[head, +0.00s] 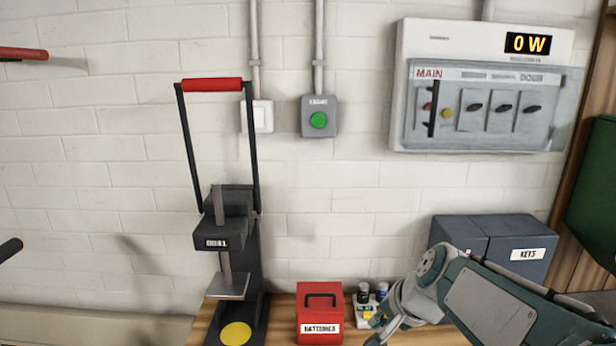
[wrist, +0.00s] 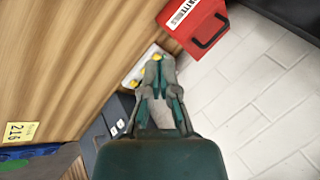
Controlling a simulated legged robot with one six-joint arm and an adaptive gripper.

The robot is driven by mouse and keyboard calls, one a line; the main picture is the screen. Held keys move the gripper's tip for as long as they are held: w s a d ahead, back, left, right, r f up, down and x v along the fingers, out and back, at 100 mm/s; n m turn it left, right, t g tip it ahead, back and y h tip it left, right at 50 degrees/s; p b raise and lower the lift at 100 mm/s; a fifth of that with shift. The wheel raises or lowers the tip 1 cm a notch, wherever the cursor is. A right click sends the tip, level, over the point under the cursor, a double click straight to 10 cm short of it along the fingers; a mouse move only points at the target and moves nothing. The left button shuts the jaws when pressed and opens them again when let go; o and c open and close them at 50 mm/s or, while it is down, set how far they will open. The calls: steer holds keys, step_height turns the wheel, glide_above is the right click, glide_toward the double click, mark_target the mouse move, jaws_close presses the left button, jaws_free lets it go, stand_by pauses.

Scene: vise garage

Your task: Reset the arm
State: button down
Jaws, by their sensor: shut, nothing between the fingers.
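My gripper (wrist: 158,65) is shut and empty in the wrist view, its fingertips over a small tray on the wooden bench. In the head view my gripper (head: 372,336) is at the bottom, right of the red batteries box, with my arm reaching in from the lower right. The red batteries box (head: 319,318) stands on the bench with its handle up; it also shows in the wrist view (wrist: 190,24). The small white tray (head: 366,302) holds little bottles and a yellow item, partly hidden by my gripper.
A press (head: 225,235) with a red-handled lever stands left of the box. A grey keys box (head: 515,253) stands behind my arm. The breaker panel (head: 482,105) reads 0 W. A green button (head: 319,120) is on the wall.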

steer(key=s+d+n+h, duration=0.3)
steer(key=s+n, duration=0.4)
steer(key=s, duration=1)
steer(key=shift+f+n+h, duration=0.25)
steer(key=shift+n+h, duration=0.05)
steer(key=shift+h, duration=0.1)
